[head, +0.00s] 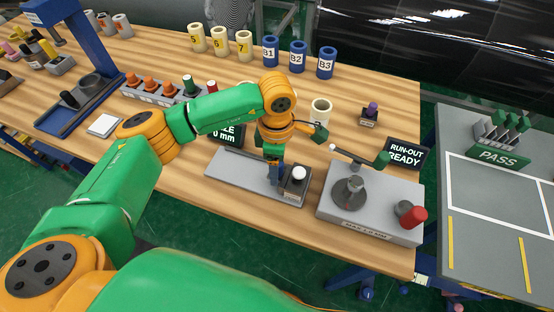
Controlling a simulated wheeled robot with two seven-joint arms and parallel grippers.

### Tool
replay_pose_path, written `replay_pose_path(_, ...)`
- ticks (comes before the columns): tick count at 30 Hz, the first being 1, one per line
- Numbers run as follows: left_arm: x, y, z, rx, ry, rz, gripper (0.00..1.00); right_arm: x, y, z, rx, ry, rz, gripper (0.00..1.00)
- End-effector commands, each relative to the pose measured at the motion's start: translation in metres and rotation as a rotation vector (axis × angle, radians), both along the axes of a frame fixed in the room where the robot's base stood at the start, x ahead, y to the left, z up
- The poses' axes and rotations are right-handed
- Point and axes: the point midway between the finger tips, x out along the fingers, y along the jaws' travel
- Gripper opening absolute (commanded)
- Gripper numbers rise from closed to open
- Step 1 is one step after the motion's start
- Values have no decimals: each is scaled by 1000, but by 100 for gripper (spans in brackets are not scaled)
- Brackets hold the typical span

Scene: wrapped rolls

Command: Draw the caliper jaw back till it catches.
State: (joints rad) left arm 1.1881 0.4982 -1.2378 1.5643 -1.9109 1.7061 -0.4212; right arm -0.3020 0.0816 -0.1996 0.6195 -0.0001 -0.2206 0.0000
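The caliper (228,172) is a long grey plate on the wooden bench with an upright blue jaw (275,173) near its right end. A dark block with a white round knob (299,173) stands at that end, close to the blue jaw. Nothing shows between the fingers. A dark size display (229,134) behind the plate is partly hidden by my arm. My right gripper is not in view.
A run-out gauge (369,215) with a lever and red knob stands just right of the caliper, with its display (404,155) behind. Yellow and blue rolls (270,50) line the back. A blue press (88,62) stands left. A grey PASS table (490,220) lies right.

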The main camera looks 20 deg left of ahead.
Motion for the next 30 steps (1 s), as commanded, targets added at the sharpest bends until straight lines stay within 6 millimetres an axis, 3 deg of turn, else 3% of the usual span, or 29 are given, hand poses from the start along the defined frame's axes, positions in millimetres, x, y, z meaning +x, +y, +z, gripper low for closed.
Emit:
replay_pose_path(6,0,-1,-1,-2,0,0,67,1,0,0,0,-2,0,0)
replay_pose_path(12,0,-1,-1,-3,1,-1,13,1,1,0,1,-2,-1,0)
replay_pose_path(14,0,-1,-1,-3,1,-1,0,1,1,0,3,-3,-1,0)
replay_pose_path(30,0,-1,-1,-4,0,0,0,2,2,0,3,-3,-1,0)
